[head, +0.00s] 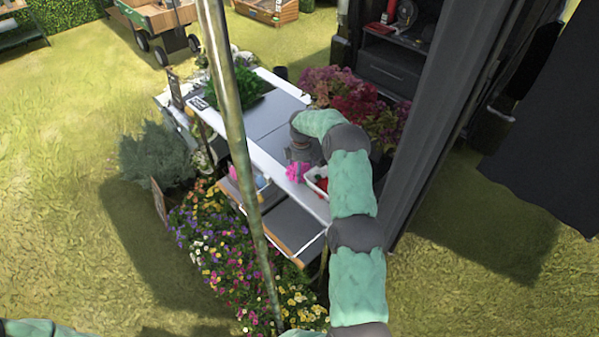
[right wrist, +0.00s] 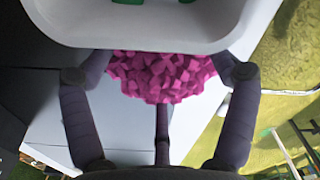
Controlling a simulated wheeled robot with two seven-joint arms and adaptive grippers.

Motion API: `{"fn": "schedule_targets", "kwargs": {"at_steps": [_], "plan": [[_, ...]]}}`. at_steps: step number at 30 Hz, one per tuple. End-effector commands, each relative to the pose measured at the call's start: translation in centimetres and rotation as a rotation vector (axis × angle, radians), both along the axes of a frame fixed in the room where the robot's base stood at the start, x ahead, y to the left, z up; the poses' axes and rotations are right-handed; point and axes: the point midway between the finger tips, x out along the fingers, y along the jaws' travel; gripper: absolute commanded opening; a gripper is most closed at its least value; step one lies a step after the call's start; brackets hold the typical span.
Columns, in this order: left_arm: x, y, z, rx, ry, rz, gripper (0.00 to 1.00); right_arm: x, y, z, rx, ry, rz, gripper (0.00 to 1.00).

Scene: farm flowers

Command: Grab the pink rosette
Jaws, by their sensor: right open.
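The pink rosette (head: 298,172) is a bright pink, blocky cluster on the table in the head view, left of a white container (head: 316,181). In the right wrist view the rosette (right wrist: 160,78) fills the upper middle, close to the container's rim (right wrist: 135,40). My right gripper (head: 299,153) is just over the rosette. In the right wrist view its fingers (right wrist: 162,66) are spread on either side of the rosette, open, with no clear grip on it. The fingertips are partly hidden by the container. My left gripper is not in view; only a bit of my left arm shows.
The table (head: 263,127) has grey panels and white edges. A green plant (head: 236,88) stands at its far end. Red and pink flowers (head: 352,104) lie behind my right arm. A slanted metal pole (head: 240,160) crosses in front. Mixed flowers (head: 225,250) grow below the table.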

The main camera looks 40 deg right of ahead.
Motion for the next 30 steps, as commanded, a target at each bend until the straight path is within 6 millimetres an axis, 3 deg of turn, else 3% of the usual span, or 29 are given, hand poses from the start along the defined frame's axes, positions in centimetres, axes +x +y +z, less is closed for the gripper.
{"fn": "schedule_targets", "kwargs": {"at_steps": [2, 6, 7, 22, 30], "plan": [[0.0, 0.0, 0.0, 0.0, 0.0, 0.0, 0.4, 0.0, 0.0, 0.1, 0.0, 0.0, 0.0, 0.84], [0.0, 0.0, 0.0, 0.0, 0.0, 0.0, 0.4, 0.0, 0.0, 0.1, 0.0, 0.0, 0.0, 0.44], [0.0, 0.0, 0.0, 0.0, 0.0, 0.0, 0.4, 0.0, 0.0, 0.1, 0.0, 0.0, 0.0, 0.39], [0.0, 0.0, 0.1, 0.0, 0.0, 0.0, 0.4, 0.0, 0.0, 0.4, 0.001, 0.001, 0.0, 0.38], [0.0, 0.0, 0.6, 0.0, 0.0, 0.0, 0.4, 0.1, 0.0, 3.6, -0.001, -0.002, 0.0, 0.38]]}}
